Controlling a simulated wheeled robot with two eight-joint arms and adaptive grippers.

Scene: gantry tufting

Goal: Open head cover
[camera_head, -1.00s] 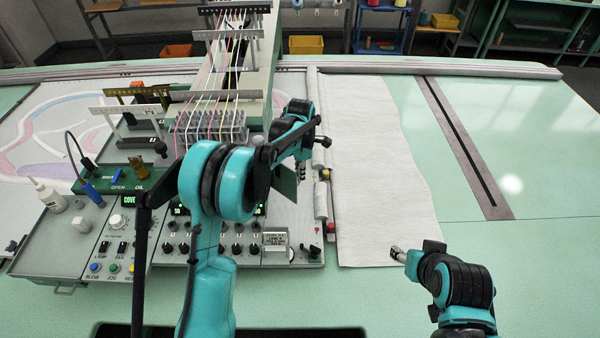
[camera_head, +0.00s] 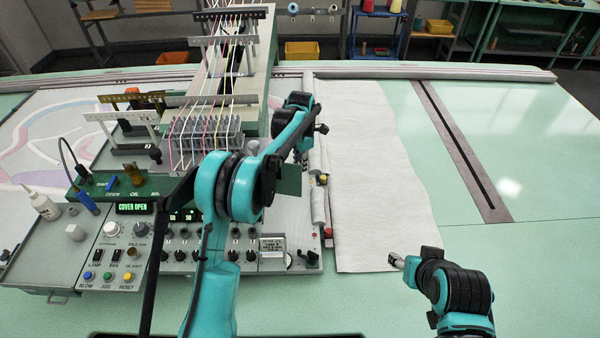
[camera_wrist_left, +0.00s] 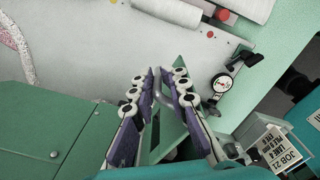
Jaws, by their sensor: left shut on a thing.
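The head cover is a green plate; part of it shows below my left wrist in the head view (camera_head: 289,180). In the left wrist view the green plate (camera_wrist_left: 187,62) stands tilted behind and between the fingers. My left gripper (camera_wrist_left: 162,80) is shut on a thin metal handle (camera_wrist_left: 163,101) at this plate. In the head view my own arm hides the left fingertips and much of the machine head. The panel display (camera_head: 133,207) reads "COVER OPEN". My right gripper (camera_head: 396,260) hovers low at the right, apart from the machine; its fingers are too small to judge.
The control panel (camera_head: 105,255) with knobs and buttons lies left of my arm. A white bottle (camera_head: 44,204) and green tool rack (camera_head: 150,187) stand there. Threads run over the gantry (camera_head: 262,75). White cloth (camera_head: 365,170) lies right; the table (camera_head: 540,225) beyond is clear.

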